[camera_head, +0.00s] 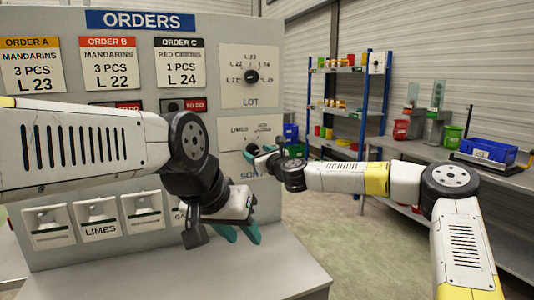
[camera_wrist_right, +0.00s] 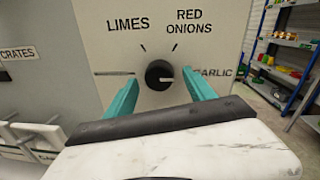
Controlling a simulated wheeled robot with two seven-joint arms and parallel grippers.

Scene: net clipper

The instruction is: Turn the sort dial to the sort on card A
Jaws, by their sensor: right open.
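Order card A (camera_head: 30,66), with an orange header, reads MANDARINS, 3 PCS, L 23. The black round sort dial (camera_wrist_right: 159,75) is on the grey panel under the labels LIMES and RED ONIONS, with GARLIC to its right. A pale mark on the dial points right, toward GARLIC. A tick and grey line lie to its left, with no readable label there. My right gripper (camera_wrist_right: 162,85) is open, its teal fingers on either side of the dial; contact cannot be told. My left gripper (camera_head: 237,232) hangs low before the panel, its teal fingers apart and empty.
The LOT dial (camera_head: 251,77) is above the sort dial. Cards B (camera_head: 109,63) and C (camera_head: 180,62) are beside card A. Shelving and a worktable stand at the right.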

